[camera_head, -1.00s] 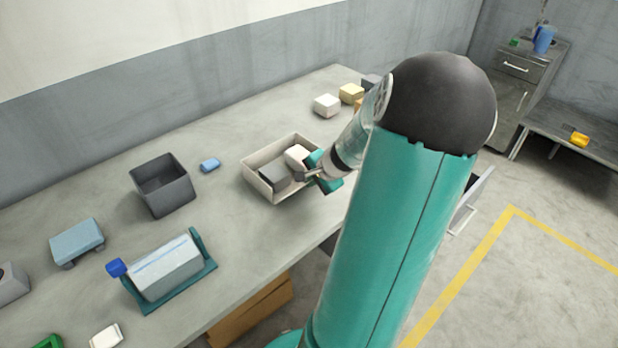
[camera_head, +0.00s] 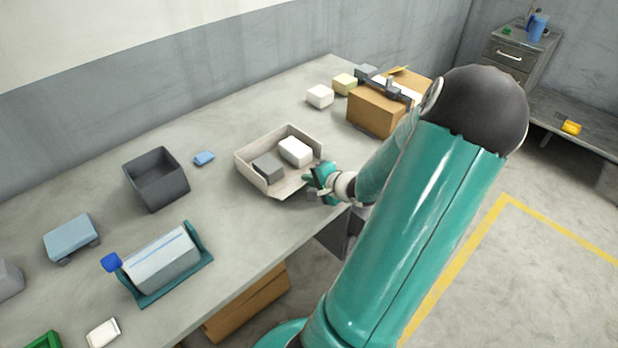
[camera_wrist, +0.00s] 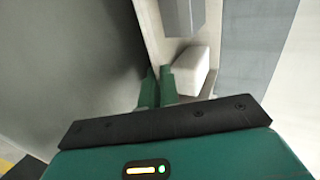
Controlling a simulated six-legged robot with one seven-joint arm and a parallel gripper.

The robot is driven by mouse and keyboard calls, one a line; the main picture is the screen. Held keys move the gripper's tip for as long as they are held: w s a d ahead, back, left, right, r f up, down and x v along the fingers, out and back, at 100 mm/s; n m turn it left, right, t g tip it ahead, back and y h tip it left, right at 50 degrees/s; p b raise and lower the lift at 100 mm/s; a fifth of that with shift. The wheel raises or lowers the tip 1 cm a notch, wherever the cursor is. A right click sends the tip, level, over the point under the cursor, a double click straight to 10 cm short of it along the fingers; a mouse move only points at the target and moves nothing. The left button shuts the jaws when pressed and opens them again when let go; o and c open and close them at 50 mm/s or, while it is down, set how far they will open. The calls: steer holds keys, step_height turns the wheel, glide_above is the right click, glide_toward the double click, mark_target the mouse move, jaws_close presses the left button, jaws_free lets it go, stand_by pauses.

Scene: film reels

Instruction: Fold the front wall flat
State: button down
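A shallow beige box (camera_head: 243,166) stands open near the table's front edge in the head view. My gripper (camera_head: 312,180) is at that right end, very close to or touching the wall. In the wrist view, my gripper's green fingers (camera_wrist: 159,86) are close together, with nothing clear between them, beside the box and the white block (camera_wrist: 190,70).
A brown carton (camera_head: 372,112) stands right of the box, with cream (camera_head: 320,96) and yellow (camera_head: 344,84) blocks behind. A dark grey bin (camera_head: 156,180) and a small blue block (camera_head: 204,158) are left. Bare tabletop (camera_head: 235,230) lies at front left.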

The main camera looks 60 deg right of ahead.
steer(key=shift+f, duration=0.15)
stand_by(0.4)
steer(key=c, duration=1.6)
jaws_free()
steer(key=shift+c, duration=0.2)
steer(key=shift+s, duration=0.15)
steer(key=v, duration=1.3)
steer(key=shift+s, duration=0.3)
steer(key=shift+a, duration=0.15)
